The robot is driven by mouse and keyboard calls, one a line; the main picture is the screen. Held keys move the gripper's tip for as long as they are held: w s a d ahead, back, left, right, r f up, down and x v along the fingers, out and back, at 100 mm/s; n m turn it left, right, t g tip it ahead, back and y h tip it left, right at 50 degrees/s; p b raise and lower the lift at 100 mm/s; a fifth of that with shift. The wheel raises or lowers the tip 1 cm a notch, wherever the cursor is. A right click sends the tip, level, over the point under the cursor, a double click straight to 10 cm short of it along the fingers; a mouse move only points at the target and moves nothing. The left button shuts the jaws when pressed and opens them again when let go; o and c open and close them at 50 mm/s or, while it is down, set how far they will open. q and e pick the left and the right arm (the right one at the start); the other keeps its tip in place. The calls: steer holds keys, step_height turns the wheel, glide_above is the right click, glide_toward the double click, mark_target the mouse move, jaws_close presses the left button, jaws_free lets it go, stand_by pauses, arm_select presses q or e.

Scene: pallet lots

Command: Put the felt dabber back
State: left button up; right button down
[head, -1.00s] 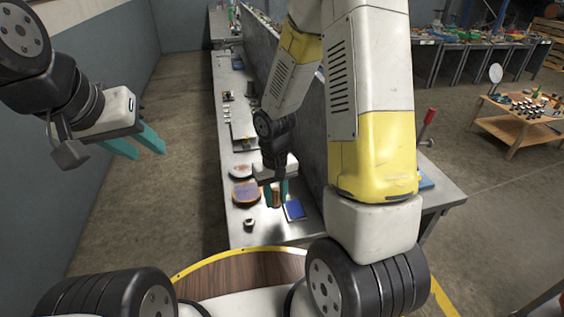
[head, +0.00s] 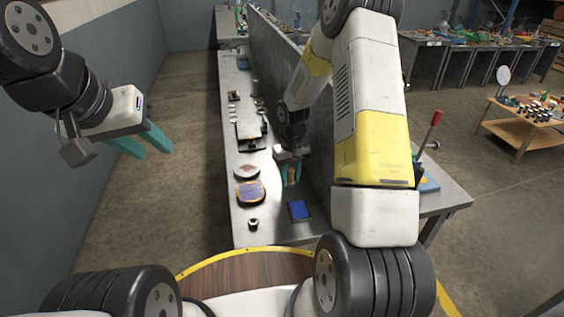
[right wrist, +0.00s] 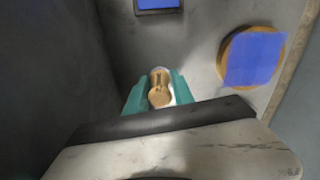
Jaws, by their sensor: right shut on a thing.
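The felt dabber (right wrist: 159,92), a tan wooden piece with a waisted shape, sits between the teal fingers of my right gripper (right wrist: 157,95) in the right wrist view. In the head view my right gripper (head: 291,175) is shut on it above the bench, close to the upright grey panel and beyond the blue pad. The dabber's lower end is hard to make out. My left gripper (head: 155,148) is open and empty, out over the floor left of the bench.
On the metal bench (head: 270,232) are a blue pad (head: 299,210), a round wooden piece with a blue top (head: 250,192), a paler disc (head: 246,171), a small dark knob (head: 253,224) and a black tray (head: 251,136).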

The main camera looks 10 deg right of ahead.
mark_target(291, 170)
steer(key=shift+f, duration=0.15)
steer(key=c, duration=1.1)
jaws_free()
step_height(291, 170, up, 12)
steer(key=shift+r, duration=0.2)
steer(key=s+r+t, duration=0.2)
steer(key=s+r, duration=0.3)
steer(key=r, duration=0.5)
steer(key=s+r+t, duration=0.1)
steer(key=s+r, duration=0.2)
steer(key=s, duration=0.3)
steer(key=s+a+r+m+t+y, duration=0.1)
steer(key=s+r, duration=0.3)
steer(key=s, duration=0.3)
steer(key=s+a+r+t+y, duration=0.1)
steer(key=s+r+t, duration=0.1)
steer(key=s+r, duration=0.2)
steer(key=shift+s+a+r+m, duration=0.1)
steer(key=shift+s+r+m, duration=0.05)
steer(key=shift+s, duration=0.45)
steer(key=shift+s+r+m, duration=0.1)
steer(key=shift+s+m, duration=0.05)
steer(key=shift+s, duration=0.4)
